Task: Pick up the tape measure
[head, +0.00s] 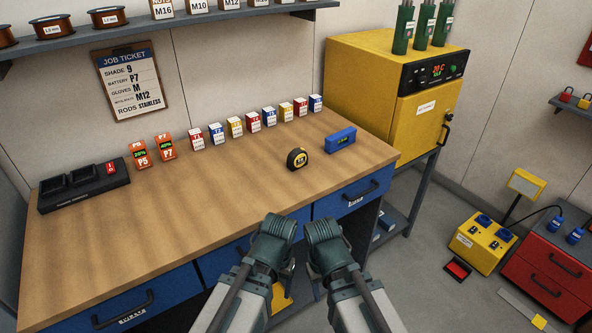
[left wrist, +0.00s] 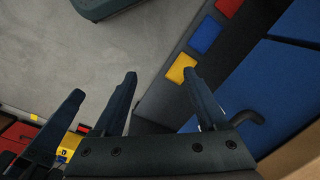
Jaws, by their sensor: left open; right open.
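The tape measure (head: 298,158) is black and yellow and stands on the wooden workbench top, near its right end, in the head view. My left gripper (head: 276,240) and my right gripper (head: 324,240) are side by side in front of the bench's front edge, apart from the tape measure. Both are open. In the left wrist view the fingers of my left gripper (left wrist: 164,92) are spread with nothing between them. The tape measure is not in the left wrist view.
A blue device (head: 341,140) lies just right of the tape measure. A row of small labelled boxes (head: 235,127) stands behind. Orange batteries (head: 152,150) and a black charger (head: 82,185) are at left. The bench top (head: 200,200) is clear in front. A yellow oven (head: 370,75) stands right.

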